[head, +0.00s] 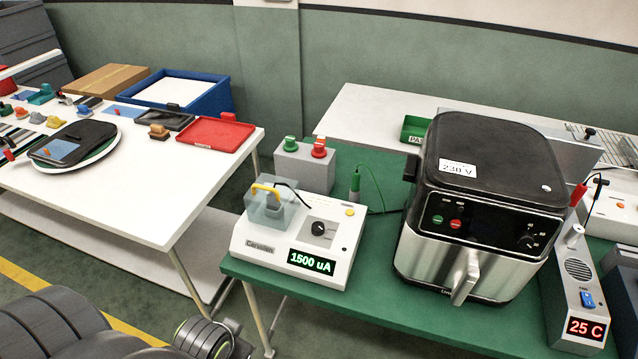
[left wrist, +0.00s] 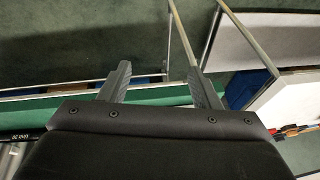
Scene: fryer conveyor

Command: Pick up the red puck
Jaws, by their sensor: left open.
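I cannot pick out a red puck for certain. A red piece (head: 6,86) sits at the left edge of the white table (head: 200,182), partly cut off by the frame. A smaller red bit (head: 8,154) lies nearer the front on that side. My left gripper (left wrist: 159,72) shows in the left wrist view, its two fingers apart with nothing between them. Behind the fingers are the green table edge (left wrist: 150,97), table legs and floor. The left gripper's fingers are not visible in the head view. My right gripper is in neither view.
The green table (head: 375,295) carries a meter (head: 300,245), a grey terminal box (head: 303,167) and an air fryer (head: 480,205). A floor gap separates the tables.

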